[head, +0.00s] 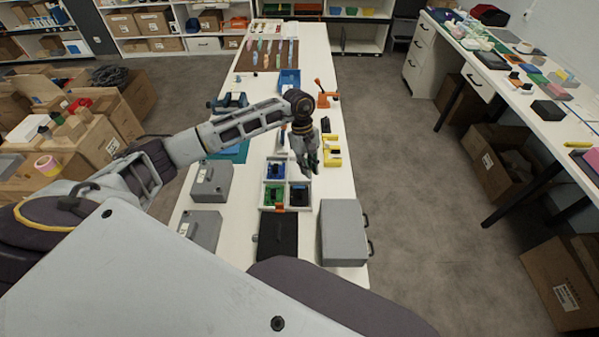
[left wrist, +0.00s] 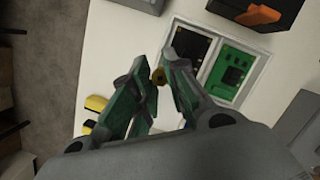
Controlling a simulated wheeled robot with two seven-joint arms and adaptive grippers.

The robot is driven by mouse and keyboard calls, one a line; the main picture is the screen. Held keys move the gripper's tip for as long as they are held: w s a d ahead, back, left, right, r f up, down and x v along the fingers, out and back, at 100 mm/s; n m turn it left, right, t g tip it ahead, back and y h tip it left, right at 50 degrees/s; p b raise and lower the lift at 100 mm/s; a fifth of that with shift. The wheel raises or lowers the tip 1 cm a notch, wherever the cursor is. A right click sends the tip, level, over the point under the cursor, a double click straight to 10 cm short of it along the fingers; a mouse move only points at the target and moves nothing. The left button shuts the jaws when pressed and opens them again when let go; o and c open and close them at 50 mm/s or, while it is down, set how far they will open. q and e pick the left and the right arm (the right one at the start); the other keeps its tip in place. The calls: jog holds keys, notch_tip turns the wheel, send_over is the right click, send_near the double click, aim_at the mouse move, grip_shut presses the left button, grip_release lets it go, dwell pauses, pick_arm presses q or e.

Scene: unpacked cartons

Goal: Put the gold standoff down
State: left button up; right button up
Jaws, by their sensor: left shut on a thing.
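The gold standoff (left wrist: 158,76) is a small brassy piece between the fingertips of my left gripper (left wrist: 155,68) in the left wrist view. The gripper is shut on it and holds it near the edge of a white divided tray (left wrist: 212,61). In the head view my left gripper (head: 310,168) is over the right part of the tray (head: 287,183), covering part of its far right compartment. The standoff cannot be made out there. My right gripper is not in view.
The tray holds a green board (left wrist: 232,72) and dark pieces. Grey cases (head: 211,181) stand left of it, another grey case (head: 343,232) at the near right, and a black box (head: 278,236) in front.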

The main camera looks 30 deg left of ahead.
pick_arm(q)
jog(key=w+a+n+t+y, duration=0.1)
jog(key=w+a+n+t, duration=0.3)
jog(key=n, duration=1.3)
jog(key=shift+w+a+r+n, duration=0.4)
jog(key=shift+w+a, duration=0.85)
jog(key=shift+a, duration=0.3)
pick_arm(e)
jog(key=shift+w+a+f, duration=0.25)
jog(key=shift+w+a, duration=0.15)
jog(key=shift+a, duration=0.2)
